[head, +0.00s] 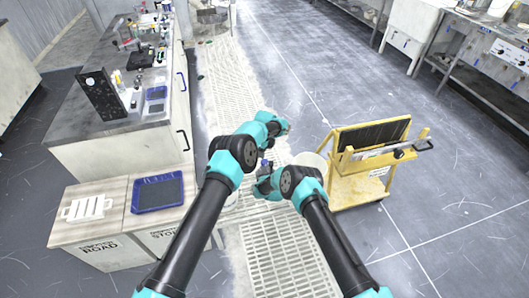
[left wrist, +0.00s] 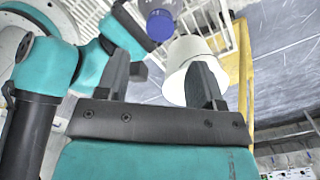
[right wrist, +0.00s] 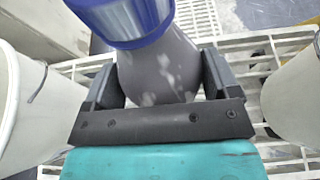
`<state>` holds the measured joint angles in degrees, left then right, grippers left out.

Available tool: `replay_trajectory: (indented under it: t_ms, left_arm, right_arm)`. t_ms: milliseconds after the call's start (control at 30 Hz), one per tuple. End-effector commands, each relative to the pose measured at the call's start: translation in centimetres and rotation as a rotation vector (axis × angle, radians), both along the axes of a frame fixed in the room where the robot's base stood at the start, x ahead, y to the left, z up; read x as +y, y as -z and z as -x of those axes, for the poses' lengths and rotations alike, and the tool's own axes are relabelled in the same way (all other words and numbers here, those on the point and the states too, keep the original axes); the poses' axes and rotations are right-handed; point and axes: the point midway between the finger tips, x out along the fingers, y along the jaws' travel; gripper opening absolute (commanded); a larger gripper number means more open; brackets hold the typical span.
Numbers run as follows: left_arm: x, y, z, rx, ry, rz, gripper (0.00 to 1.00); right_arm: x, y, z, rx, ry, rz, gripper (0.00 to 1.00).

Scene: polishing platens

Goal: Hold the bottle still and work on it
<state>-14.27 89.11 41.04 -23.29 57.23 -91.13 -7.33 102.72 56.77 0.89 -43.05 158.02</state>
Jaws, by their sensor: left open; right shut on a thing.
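The bottle (right wrist: 160,68) has a greyish, see-through body and a blue cap (right wrist: 125,20). My right gripper (right wrist: 160,82) is shut around its body. In the head view the bottle (head: 265,164) is small and mostly hidden by my right gripper (head: 262,184). My left gripper (head: 284,126) is above and to the right of the bottle in the head view. In the left wrist view my left gripper (left wrist: 163,75) has its fingers apart with nothing between them. The blue cap (left wrist: 160,24) shows beyond them, apart from the fingers.
A white bucket (left wrist: 188,58) stands beside the bottle, behind the right finger in the left wrist view. A yellow cart (head: 360,190) is to the right. A blue tray (head: 157,192) lies on a low cabinet at the left. White grating (head: 275,255) covers the floor strip.

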Motion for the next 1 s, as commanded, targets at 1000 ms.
replay_trajectory:
  t_ms: [1000]
  left_arm:
    - [0.0,7.3,0.0,-0.001,-0.003,0.0,0.61]
  right_arm:
    - [0.0,0.0,0.0,-0.001,0.0,0.0,0.15]
